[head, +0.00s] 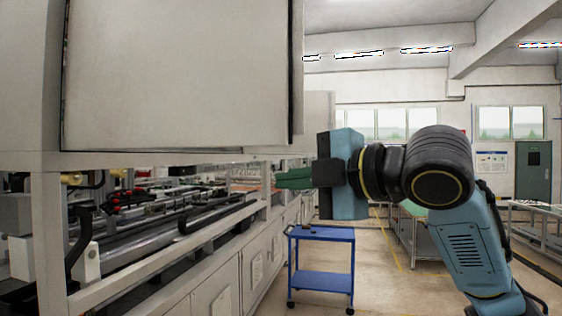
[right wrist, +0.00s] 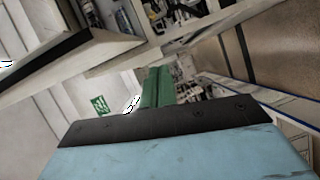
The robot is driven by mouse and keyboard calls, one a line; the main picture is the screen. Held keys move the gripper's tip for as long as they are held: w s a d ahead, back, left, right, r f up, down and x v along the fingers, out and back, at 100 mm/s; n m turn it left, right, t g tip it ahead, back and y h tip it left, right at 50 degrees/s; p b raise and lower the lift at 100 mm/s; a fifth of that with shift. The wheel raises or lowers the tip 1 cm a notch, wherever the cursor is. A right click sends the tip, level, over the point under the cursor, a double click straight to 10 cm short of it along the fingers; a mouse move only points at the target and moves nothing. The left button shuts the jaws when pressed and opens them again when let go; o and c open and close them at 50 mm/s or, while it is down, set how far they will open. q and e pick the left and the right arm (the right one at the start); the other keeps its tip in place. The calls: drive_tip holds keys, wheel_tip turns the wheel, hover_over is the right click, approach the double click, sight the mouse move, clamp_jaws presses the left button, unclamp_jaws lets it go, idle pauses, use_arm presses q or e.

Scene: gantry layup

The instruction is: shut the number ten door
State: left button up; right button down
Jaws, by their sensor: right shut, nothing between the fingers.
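A large white cabinet door panel (head: 180,75) fills the upper left of the head view. Its right edge is dark, and it stands out from the cabinet face. No number can be read on it, so I cannot tell whether it is number ten. A second white panel (head: 319,115) shows farther back, partly behind my right gripper. My right gripper (head: 278,182) has green fingers, shut and empty, pointing left just below and right of the large panel, apart from it in the picture. The fingers also show in the right wrist view (right wrist: 151,88). My left gripper is not in view.
Below the panels runs a long machine bed (head: 150,240) with rails, cables and a white frame. A blue two-shelf cart (head: 321,282) stands on the floor beyond my right gripper. A workbench (head: 420,232) stands farther right. The floor between them is clear.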

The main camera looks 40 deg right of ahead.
sight(282, 135)
drive_tip(key=s+d+r+n+t, duration=0.1)
drive_tip(key=s+r+n, duration=0.1)
drive_tip(key=s+r, duration=0.45)
drive_tip(key=w+p, duration=0.3)
drive_tip(key=w, duration=0.9)
drive_tip(key=shift+r+p, duration=0.2)
drive_tip(key=shift+p, duration=0.15)
drive_tip(key=shift+w+d, duration=0.15)
drive_tip(key=shift+d, duration=0.4)
drive_tip(key=shift+w, duration=0.1)
drive_tip(key=shift+a, duration=0.1)
